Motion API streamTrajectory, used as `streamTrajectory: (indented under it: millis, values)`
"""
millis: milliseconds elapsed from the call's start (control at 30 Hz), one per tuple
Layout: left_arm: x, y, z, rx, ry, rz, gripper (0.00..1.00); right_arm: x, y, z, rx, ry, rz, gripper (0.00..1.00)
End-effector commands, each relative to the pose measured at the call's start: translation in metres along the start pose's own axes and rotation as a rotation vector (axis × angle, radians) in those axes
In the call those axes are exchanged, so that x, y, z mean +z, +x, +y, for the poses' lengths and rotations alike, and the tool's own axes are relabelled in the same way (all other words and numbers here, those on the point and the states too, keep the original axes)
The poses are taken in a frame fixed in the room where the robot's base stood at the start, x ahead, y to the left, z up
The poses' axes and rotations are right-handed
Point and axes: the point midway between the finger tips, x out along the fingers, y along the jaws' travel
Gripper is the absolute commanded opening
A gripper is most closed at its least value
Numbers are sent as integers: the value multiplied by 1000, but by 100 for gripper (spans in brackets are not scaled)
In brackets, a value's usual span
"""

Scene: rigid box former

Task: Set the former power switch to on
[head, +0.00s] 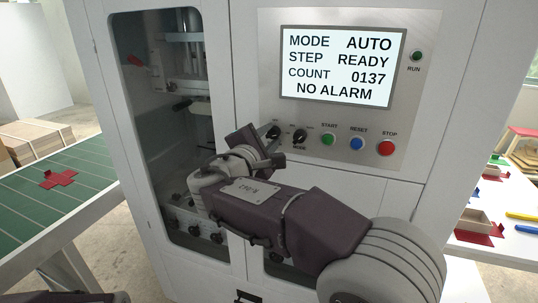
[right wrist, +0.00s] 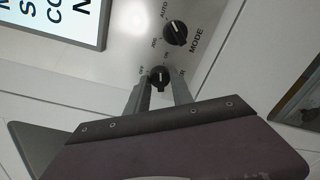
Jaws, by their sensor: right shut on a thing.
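The power switch is a small black rotary knob (right wrist: 159,75) on the grey control panel, with small OFF and ON lettering around it. In the head view the knob (head: 273,131) is at the panel's lower left, partly behind my right gripper (head: 266,138). In the right wrist view the two fingers of my right gripper (right wrist: 162,90) reach the knob, one on each side, and are shut on it. I cannot read its pointer position surely. My left gripper is not in view; only a dark piece of my arm shows at the lower left.
The MODE knob (head: 299,137) is close beside the switch. The START (head: 328,141), RESET (head: 357,144) and STOP (head: 386,148) buttons are to the right. The screen (head: 343,66) reads AUTO, READY, 0137, NO ALARM. A green conveyor (head: 30,215) stands left.

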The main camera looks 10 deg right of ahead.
Motion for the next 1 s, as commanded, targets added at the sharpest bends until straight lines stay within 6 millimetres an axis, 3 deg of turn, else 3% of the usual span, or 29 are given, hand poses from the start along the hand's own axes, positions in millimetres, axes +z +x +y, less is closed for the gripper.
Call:
streamTrajectory:
  millis: [33, 100, 400, 1000]
  values:
    - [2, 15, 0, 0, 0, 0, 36, -3, 0, -6, 2, 41, 1, 0]
    - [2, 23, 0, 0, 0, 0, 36, -3, 0, -6, 2, 97, 4, 0]
    - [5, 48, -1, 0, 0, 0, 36, -1, 0, -3, 3, 275, 15, 0]
    - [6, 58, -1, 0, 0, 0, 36, 1, 0, 0, 3, 367, 21, 0]
